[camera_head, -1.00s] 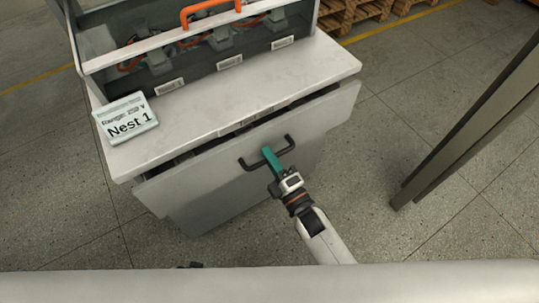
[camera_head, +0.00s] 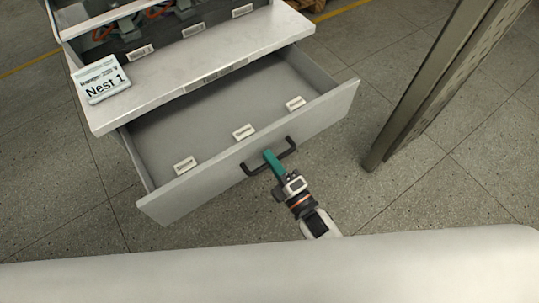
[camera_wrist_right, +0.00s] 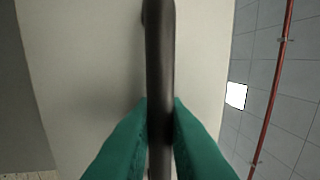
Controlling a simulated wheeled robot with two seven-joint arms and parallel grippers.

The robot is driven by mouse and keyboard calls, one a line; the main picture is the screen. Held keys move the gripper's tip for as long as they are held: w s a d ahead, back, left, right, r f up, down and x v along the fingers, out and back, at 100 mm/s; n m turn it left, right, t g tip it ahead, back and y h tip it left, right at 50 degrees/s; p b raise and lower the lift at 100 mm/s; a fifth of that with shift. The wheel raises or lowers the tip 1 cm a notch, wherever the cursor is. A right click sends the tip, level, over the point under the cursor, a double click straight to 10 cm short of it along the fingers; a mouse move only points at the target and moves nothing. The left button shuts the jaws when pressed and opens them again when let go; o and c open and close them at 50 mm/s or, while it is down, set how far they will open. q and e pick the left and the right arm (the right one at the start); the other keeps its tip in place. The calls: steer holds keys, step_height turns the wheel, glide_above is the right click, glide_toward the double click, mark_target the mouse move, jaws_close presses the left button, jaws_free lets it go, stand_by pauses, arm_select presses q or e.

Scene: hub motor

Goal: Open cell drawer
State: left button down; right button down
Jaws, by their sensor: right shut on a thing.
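The cell drawer (camera_head: 205,189) is pulled well out from under the white worktop in the head view. Its grey inside shows, with several small white label holders along the inner side of its front. The black bar handle (camera_head: 250,171) is on the drawer front. My right gripper (camera_head: 269,156), with green fingers, is shut on the handle. In the right wrist view the two green fingers (camera_wrist_right: 160,135) sit on either side of the dark handle bar (camera_wrist_right: 160,60). My left gripper is not in view.
The worktop (camera_head: 190,75) carries a "Nest 1" sign (camera_head: 101,81) and a fixture with cables. A dark metal post (camera_head: 430,90) stands on the right. Tiled floor (camera_head: 400,195) is clear between the drawer and the post.

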stand_by(0.3)
steer(key=c, duration=1.5)
jaws_free()
